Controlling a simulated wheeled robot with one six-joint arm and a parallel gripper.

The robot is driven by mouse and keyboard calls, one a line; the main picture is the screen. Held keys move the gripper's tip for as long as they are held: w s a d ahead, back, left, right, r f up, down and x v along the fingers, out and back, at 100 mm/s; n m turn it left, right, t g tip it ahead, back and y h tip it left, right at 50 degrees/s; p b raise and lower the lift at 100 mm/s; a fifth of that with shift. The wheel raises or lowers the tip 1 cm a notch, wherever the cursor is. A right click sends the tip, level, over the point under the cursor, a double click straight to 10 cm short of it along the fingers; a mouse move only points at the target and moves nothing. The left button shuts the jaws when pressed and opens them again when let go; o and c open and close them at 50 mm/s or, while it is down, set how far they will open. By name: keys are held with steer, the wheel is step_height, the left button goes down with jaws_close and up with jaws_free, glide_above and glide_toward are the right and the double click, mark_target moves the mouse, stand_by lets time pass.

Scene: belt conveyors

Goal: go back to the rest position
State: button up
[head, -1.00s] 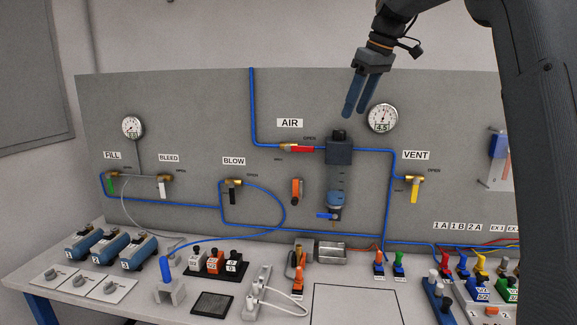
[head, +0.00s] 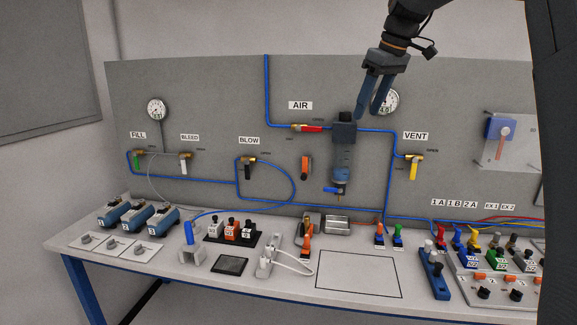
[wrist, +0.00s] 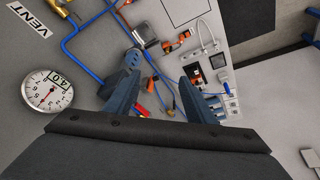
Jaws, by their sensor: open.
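My gripper (head: 375,96) hangs at the upper right of the head view, fingers pointing down, in front of the grey panel (head: 215,85). Its two blue fingers are apart with nothing between them, and they also show in the wrist view (wrist: 160,92). In the head view the fingers partly cover a round gauge, which shows whole in the wrist view (wrist: 47,90). The air unit (head: 343,160) stands on the panel below and left of the fingers, apart from them.
The workbench (head: 170,255) carries blue valve blocks (head: 150,222), a black pad (head: 230,264), a power strip (head: 266,255) and an outlined empty area (head: 357,275). Blue tubes (head: 267,90) and a yellow-handled VENT valve (head: 413,168) are on the panel. Floor shows below the bench.

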steer(key=s+f+m+h+b, duration=0.15)
steer(key=s+f, duration=0.25)
steer(key=f, duration=0.4)
steer(key=s+a+f+m+g, duration=0.1)
steer(key=s+f+m, duration=0.1)
steer(key=s+f, duration=0.45)
steer(key=s+f+m+b, duration=0.1)
steer(key=s+f+m, duration=0.15)
steer(key=f, duration=0.65)
steer(key=s+f+m+g+b, duration=0.1)
steer(key=s+f+m, duration=0.1)
steer(key=s+f, duration=1.3)
steer(key=s+h, duration=0.1)
steer(key=s, duration=0.3)
steer(key=shift+s+a+f+b, duration=0.15)
steer(key=shift+a+b, duration=0.25)
